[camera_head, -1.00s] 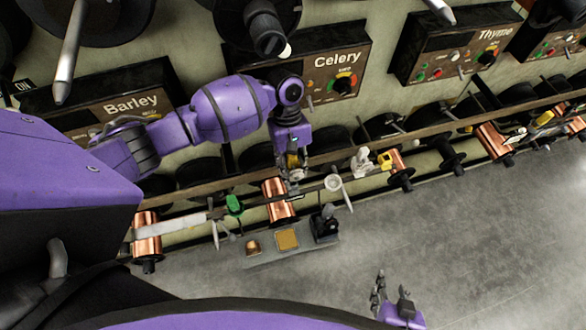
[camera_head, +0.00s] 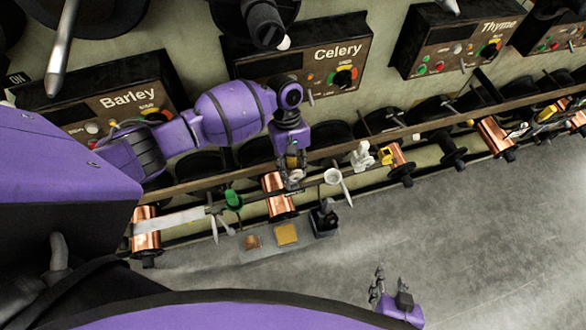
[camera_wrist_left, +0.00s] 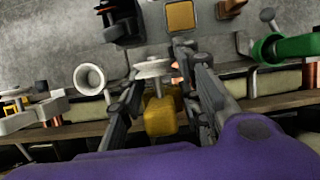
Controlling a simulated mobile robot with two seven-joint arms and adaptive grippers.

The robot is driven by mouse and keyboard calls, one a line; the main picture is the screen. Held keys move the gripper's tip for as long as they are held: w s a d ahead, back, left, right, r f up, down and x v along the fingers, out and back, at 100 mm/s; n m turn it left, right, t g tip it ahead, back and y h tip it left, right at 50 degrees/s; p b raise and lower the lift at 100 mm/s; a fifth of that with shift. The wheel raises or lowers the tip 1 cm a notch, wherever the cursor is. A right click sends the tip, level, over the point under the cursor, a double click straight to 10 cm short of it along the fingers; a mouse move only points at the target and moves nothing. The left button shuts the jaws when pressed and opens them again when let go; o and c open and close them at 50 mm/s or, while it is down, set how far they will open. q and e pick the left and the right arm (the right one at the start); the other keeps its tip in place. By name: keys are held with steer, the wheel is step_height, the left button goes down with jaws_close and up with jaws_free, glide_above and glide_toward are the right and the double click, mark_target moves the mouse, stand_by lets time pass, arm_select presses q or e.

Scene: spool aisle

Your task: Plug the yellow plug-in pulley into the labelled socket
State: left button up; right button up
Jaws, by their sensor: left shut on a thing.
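The yellow plug-in pulley (camera_wrist_left: 160,116) is between the fingers of my left gripper (camera_wrist_left: 165,85). It shows as a yellow block with a pin and a pale grey disc. In the head view my left gripper (camera_head: 294,178) is shut on it above the rail, beside a copper spool. Only a little yellow of the pulley shows there. My right gripper (camera_head: 390,288) is low in the head view, apart from everything, with its fingers spread and nothing visible between them. Panels labelled Barley (camera_head: 97,105), Celery (camera_head: 293,70) and Thyme (camera_head: 458,45) stand behind. I cannot tell which socket is meant.
A grey tray (camera_head: 268,246) holds a gold square, a copper piece and a black block (camera_head: 325,219). A green part (camera_head: 233,199), a white ring (camera_head: 333,176) and another yellow part (camera_head: 386,155) sit along the rail near my left gripper. The floor at right is clear.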

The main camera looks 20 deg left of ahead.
arm_select(q)
steer(key=shift+r, duration=0.1)
arm_select(e)
steer(key=shift+w+d+r, duration=0.1)
steer(key=shift+d+r, duration=0.1)
steer(key=shift+f, duration=0.15)
arm_select(q)
steer(key=shift+w, duration=0.1)
steer(key=shift+p, duration=0.3)
arm_select(e)
steer(key=shift+w+a+r, duration=0.2)
steer(key=shift+w+r, duration=0.1)
steer(key=shift+r, duration=0.2)
arm_select(q)
steer(key=shift+f, duration=0.25)
